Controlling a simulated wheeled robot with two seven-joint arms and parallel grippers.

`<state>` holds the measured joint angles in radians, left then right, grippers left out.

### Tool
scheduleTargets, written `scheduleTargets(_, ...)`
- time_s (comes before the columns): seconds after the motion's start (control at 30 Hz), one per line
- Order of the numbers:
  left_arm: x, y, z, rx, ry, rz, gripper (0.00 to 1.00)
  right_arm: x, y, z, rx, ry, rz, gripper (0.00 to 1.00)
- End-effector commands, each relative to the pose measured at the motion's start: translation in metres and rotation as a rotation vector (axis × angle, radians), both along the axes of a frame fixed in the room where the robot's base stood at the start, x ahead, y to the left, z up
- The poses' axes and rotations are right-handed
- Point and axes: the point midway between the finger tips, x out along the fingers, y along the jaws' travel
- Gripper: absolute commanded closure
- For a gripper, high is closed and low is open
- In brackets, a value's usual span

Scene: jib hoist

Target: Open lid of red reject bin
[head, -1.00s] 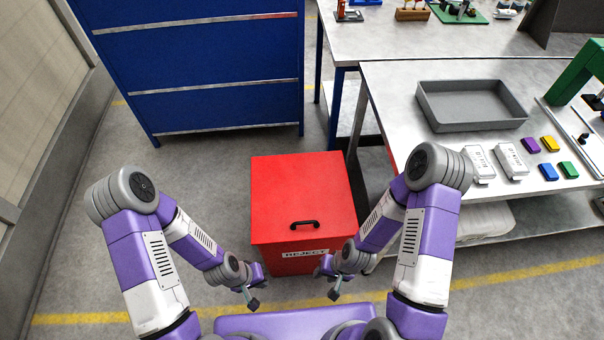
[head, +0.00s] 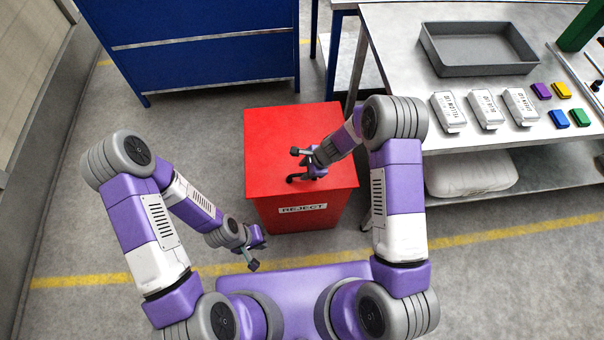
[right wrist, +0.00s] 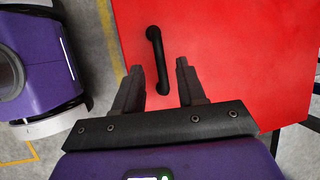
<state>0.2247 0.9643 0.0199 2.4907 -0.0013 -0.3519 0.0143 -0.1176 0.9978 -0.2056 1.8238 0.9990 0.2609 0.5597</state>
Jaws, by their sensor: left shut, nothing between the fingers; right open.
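The red reject bin (head: 275,135) stands on the floor in front of me, its flat lid closed and a "REJECT" label on its front. Its black handle (head: 300,178) is partly hidden by my right gripper in the head view. In the right wrist view the handle (right wrist: 158,62) lies just beyond and between the fingertips. My right gripper (head: 303,158) is open over the lid, and its fingers also show in the right wrist view (right wrist: 158,72). I cannot tell whether it touches the handle. My left gripper (head: 254,262) is shut and empty, low in front of the bin's left side.
A blue cabinet (head: 200,55) stands behind the bin to the left. A metal workbench (head: 400,75) on the right holds a grey tray (head: 480,68), white packages (head: 487,108) and several coloured blocks. A white sack (head: 470,175) lies on its lower shelf. Floor left of the bin is clear.

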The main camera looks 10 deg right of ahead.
Motion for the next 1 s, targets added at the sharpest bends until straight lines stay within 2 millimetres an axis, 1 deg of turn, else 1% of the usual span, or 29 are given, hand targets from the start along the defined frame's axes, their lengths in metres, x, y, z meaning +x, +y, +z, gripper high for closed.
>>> scheduleTargets(0.03,0.0,0.0,-0.005,0.0,0.0,0.0,1.0,0.001,0.003,-0.011,0.0,0.001,0.002,0.6)
scheduleTargets(0.2,0.0,0.0,-0.011,0.0,0.0,0.0,1.0,0.005,0.011,-0.026,-0.001,0.0,0.001,0.6)
scheduleTargets(0.33,0.0,0.0,-0.012,0.0,0.0,0.0,1.0,0.006,0.013,-0.03,-0.001,-0.001,0.002,0.6)
scheduleTargets(0.57,0.0,0.0,-0.011,0.0,0.0,0.0,1.0,0.006,0.013,-0.03,-0.001,-0.001,0.002,0.6)
scheduleTargets(0.8,0.0,0.0,-0.011,0.0,0.0,0.0,1.0,0.006,0.012,-0.03,-0.001,-0.001,0.002,0.97)
scheduleTargets(0.83,0.0,0.0,-0.011,0.0,0.0,0.0,1.0,0.006,0.012,-0.03,-0.001,-0.001,0.002,1.0)
scheduleTargets(1.0,0.0,0.0,-0.011,0.0,0.0,0.0,1.0,0.006,0.012,-0.03,-0.001,-0.001,0.002,1.0)
